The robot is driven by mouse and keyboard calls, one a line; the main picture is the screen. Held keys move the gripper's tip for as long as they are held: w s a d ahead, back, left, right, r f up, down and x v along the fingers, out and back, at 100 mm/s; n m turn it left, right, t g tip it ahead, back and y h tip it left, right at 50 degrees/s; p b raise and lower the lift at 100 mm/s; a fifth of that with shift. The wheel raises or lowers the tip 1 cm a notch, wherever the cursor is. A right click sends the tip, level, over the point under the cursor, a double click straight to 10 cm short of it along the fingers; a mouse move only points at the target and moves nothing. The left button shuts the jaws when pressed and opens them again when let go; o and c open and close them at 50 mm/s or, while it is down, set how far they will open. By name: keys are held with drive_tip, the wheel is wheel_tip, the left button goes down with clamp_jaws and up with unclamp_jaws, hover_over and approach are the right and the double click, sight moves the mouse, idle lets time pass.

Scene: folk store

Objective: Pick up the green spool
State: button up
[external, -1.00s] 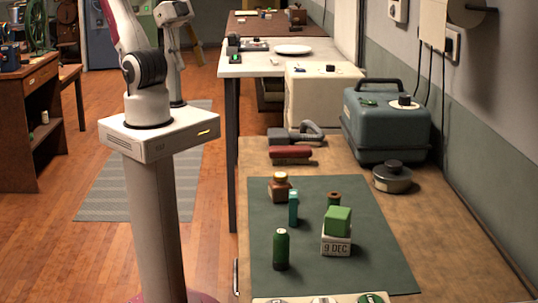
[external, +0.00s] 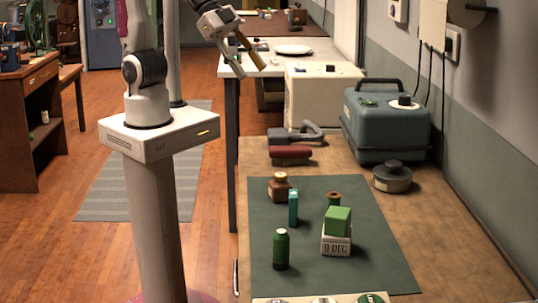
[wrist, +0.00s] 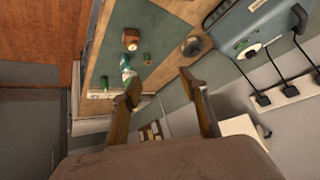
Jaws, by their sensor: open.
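A tall green cylinder (external: 281,249) with a pale top stands upright at the near left of the dark mat. A smaller brown-topped, spool-like piece (external: 333,198) stands behind a green block (external: 338,219), which hides its lower part. I cannot tell for certain which of these is the green spool. The block rests on a white date block (external: 336,243). In the wrist view a small green piece (wrist: 147,58) shows beyond the fingers. My gripper (external: 252,68) is open and empty, raised well beyond the mat in the external view; its fingers also show in the wrist view (wrist: 162,86).
A brown bottle (external: 279,187) and a teal upright piece (external: 293,208) share the mat (external: 386,255). A red-brown stapler-like object (external: 290,155), a dark round tin (external: 392,177) and a blue-grey machine (external: 386,125) stand behind. The mat's right side is clear.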

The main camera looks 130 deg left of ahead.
drive_tip(key=w+a+f+m+t+h, duration=0.1)
drive_tip(key=w+f, duration=0.4)
drive_tip(key=w, duration=0.4)
drive_tip(key=w+a+f+m+t, duration=0.15)
drive_tip(key=w+f, duration=0.25)
drive_tip(key=w, duration=0.5)
drive_tip(key=m+t+h, duration=0.1)
drive_tip(key=t+h, duration=0.1)
drive_tip(key=h, duration=0.3)
approach(334, 203)
drive_tip(key=shift+w+a+r, duration=0.2)
drive_tip(key=shift+w, duration=0.25)
drive_tip(key=shift+d+f+t, duration=0.15)
drive_tip(key=shift+f+t, duration=0.1)
drive_tip(key=shift+f, duration=0.15)
drive_tip(key=shift+x, duration=1.25)
drive_tip(key=shift+w, duration=0.1)
